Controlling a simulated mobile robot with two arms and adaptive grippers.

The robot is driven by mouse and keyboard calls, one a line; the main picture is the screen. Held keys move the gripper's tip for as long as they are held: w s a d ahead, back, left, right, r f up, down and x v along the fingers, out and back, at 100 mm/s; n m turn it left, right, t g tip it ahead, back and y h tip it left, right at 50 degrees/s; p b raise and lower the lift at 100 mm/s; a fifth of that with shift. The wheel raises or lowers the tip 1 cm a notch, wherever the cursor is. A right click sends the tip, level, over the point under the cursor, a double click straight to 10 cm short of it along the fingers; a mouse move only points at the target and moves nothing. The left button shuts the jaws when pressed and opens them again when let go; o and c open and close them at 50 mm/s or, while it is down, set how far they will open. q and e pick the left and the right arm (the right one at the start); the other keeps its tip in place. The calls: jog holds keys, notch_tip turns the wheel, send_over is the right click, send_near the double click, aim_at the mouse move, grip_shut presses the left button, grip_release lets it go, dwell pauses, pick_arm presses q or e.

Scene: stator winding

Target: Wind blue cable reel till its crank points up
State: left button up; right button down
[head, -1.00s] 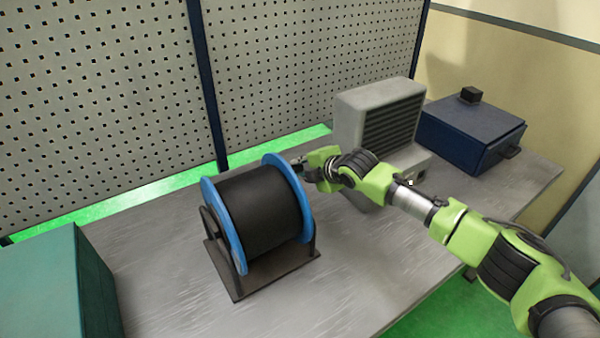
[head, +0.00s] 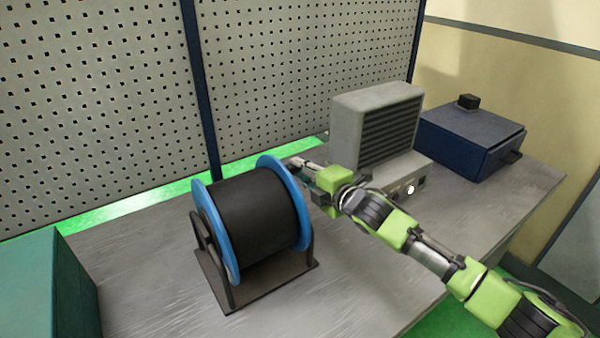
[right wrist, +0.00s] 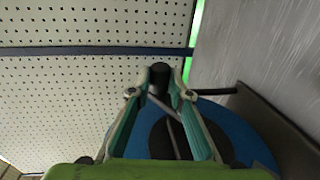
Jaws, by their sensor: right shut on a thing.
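The cable reel has blue flanges (head: 217,232) and a black cable drum (head: 258,213), and sits on a dark stand (head: 268,287) on the grey table. My right gripper (head: 297,163) is beside the upper part of the reel's right flange. In the right wrist view, its fingers (right wrist: 161,88) are closed around the dark crank handle (right wrist: 161,72). A thin crank arm (right wrist: 168,110) shows between the fingers, in front of the blue flange (right wrist: 238,130). In the head view the gripper hides most of the crank. My left gripper is not in view.
A grey louvred machine (head: 375,125) stands right of the reel, close behind my right arm. A dark blue box (head: 468,140) is at the far right. A green box (head: 45,290) is at the left front. A perforated panel (head: 100,100) stands behind the table.

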jog(key=c, duration=1.8)
grip_release()
jog(key=shift+c, duration=0.2)
jog(key=shift+s+d, duration=0.1)
jog(key=v, duration=1.1)
jog(key=shift+s+d, duration=0.25)
jog(key=shift+s, duration=0.05)
